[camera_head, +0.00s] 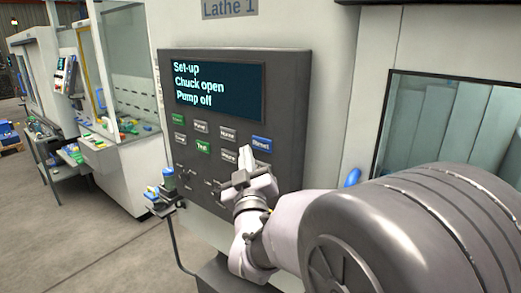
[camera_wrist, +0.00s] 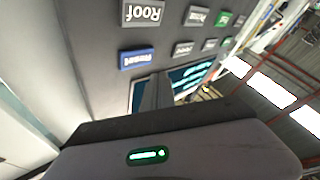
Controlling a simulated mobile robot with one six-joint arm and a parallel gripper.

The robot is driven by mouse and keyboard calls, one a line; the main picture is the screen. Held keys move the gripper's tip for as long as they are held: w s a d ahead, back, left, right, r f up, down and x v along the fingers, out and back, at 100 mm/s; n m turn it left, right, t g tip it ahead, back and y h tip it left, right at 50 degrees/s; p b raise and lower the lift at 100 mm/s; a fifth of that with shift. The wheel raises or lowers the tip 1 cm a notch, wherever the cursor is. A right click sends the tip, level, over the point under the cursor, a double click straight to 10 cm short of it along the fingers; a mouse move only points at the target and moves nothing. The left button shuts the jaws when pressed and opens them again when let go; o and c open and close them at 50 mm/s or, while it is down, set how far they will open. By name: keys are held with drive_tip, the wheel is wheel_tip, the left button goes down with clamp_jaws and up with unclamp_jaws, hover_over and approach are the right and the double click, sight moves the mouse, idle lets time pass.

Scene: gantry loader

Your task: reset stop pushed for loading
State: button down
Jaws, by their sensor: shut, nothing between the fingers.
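The control panel (camera_head: 237,107) of Lathe 1 has a screen (camera_head: 219,91) reading "Set-up", "Chuck open", "Pump off". The blue Reset button (camera_head: 262,144) is at the right end of its upper button row. In the wrist view the blue button (camera_wrist: 138,57) appears upside down, just beyond my fingers, beside a grey Roof button (camera_wrist: 142,11). My gripper (camera_head: 245,156) is shut and empty in front of the panel, just below and left of the blue button. In the wrist view, its fingertips (camera_wrist: 150,77) point at the panel; contact cannot be told. I cannot make out a stop button.
Grey buttons and a green button (camera_head: 203,146) lie left of my gripper. A small shelf with a blue-capped item (camera_head: 168,178) juts out at the panel's lower left. A window (camera_head: 450,125) and blue handle (camera_head: 352,177) are right. Open floor lies left.

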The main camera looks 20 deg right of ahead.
drive_tip(key=shift+s+a+b, duration=0.5)
drive_tip(key=shift+s+a, duration=0.2)
drive_tip(key=shift+a, duration=0.3)
drive_tip(key=s+a+f+m+g+y, duration=0.1)
drive_tip(key=s+f+g, duration=0.4)
drive_tip(key=s, duration=0.5)
drive_tip(key=s+f+m+g+y+b, duration=0.1)
drive_tip(key=s+f+m+g+y, duration=0.2)
drive_tip(key=s+f, duration=0.4)
drive_tip(key=s+a+f+m+g+y+b, duration=0.1)
drive_tip(key=s+f+g, duration=0.6)
drive_tip(key=s, duration=0.7)
drive_tip(key=m+y, duration=0.1)
drive_tip(key=m, duration=0.1)
drive_tip(key=shift+s+a+m, duration=0.2)
drive_tip(key=shift+a+m, duration=0.15)
drive_tip(key=shift+m, duration=0.05)
